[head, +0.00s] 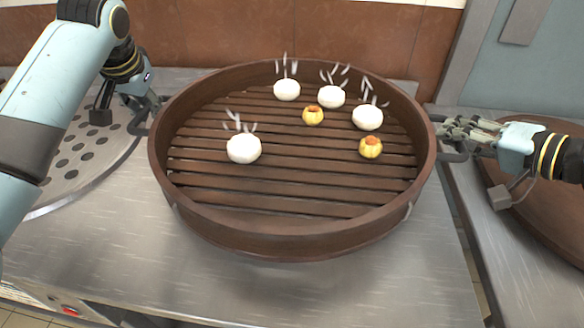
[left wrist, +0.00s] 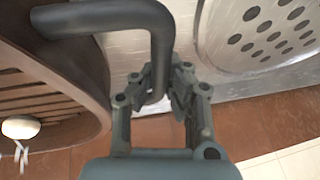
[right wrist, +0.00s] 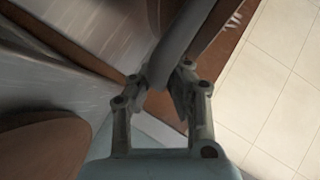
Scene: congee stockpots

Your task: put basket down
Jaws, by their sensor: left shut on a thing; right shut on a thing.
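The basket (head: 290,238) is a round brown steamer with a slatted floor, level over the steel counter in the head view. Several white steaming buns and two yellow dumplings (head: 370,147) lie in it. My left gripper (head: 150,104) is shut on its left handle, a dark bent bar that also shows in the left wrist view (left wrist: 160,45). My right gripper (head: 450,134) is shut on the right handle, which shows blurred between the fingers in the right wrist view (right wrist: 172,55). I cannot tell whether the basket's underside touches the counter.
The steel counter (head: 250,295) has bare room in front of the basket. A perforated round steel plate (head: 75,155) lies at the left. A brown round lid or basket (head: 535,195) is at the right, past a gap. A brown tiled wall (head: 215,35) stands behind.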

